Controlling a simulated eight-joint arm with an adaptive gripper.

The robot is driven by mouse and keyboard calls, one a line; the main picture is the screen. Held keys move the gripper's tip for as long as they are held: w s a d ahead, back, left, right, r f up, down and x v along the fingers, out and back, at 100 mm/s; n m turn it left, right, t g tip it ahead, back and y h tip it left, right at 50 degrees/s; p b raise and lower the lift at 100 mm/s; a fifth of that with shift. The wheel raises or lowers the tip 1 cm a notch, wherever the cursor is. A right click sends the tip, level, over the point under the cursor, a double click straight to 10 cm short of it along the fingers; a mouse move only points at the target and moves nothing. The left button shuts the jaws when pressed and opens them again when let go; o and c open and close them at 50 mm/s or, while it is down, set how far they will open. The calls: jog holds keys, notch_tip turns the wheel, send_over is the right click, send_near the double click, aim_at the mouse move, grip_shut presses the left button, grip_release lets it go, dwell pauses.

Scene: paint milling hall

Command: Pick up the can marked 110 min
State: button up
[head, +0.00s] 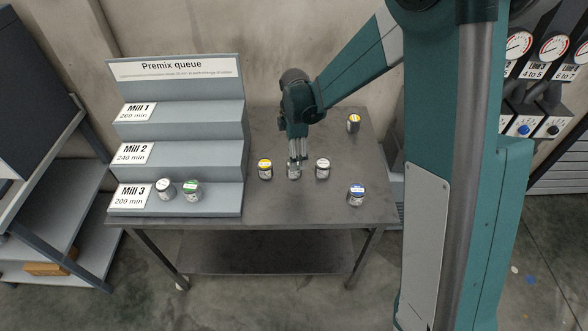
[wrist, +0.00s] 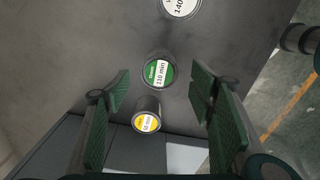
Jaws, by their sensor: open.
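The can marked 110 min (wrist: 158,73) has a green lid label and stands upright on the table in the wrist view. My gripper (wrist: 161,90) is open, its two fingers reaching down on either side, with the can's lid showing in the gap towards the fingertips. In the head view my gripper (head: 296,158) points straight down over a can (head: 294,172) in the middle of the table. Its lid is hidden there by the fingers. I cannot tell whether the fingers touch it.
A yellow-labelled can (head: 265,172) stands close left, a white-labelled can (head: 322,172) close right. The stepped Premix queue rack (head: 180,86) holds a white-labelled can (head: 165,192) and a green-labelled can (head: 192,194) on Mill 3.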

aim_at(294, 175)
jog(key=shift+f, duration=1.15)
jog(key=shift+a+f, duration=0.1)
jog(key=shift+f, duration=2.5)
jog(key=c, duration=1.1)
